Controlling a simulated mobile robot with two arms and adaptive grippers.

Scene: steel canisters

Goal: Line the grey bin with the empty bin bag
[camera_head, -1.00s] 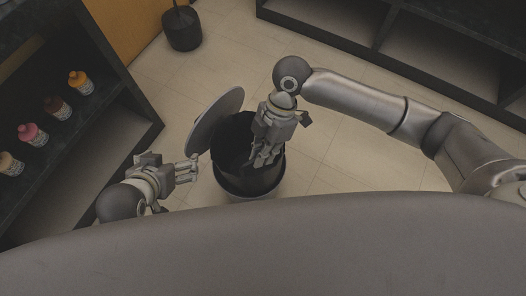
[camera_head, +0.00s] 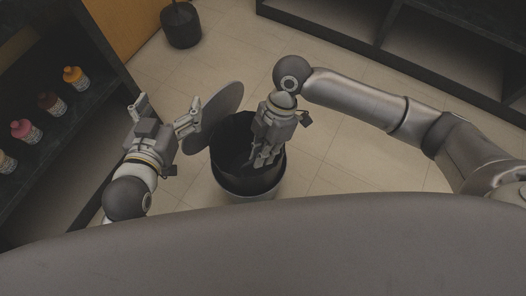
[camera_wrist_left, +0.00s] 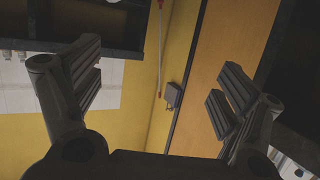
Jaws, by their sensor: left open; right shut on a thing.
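The grey bin (camera_head: 250,198) stands on the floor at the centre of the head view; its paler lower wall shows below a black band. The black bin bag (camera_head: 228,149) appears to be inside it and folded over the rim; its lower part is hidden. The bin's round grey lid (camera_head: 222,106) stands tilted open at the back left. My right gripper (camera_head: 262,163) points down inside the bin opening, shut on what looks like the bag. My left gripper (camera_head: 166,106) is open and empty left of the lid, fingers wide apart; they also show in the left wrist view (camera_wrist_left: 160,75).
A dark shelf with several bottles (camera_head: 50,103) stands close on the left. A dark container (camera_head: 181,27) with a handle stands at the back. Low dark shelving (camera_head: 400,45) lies at the back right. Tiled floor (camera_head: 345,165) right of the bin is clear.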

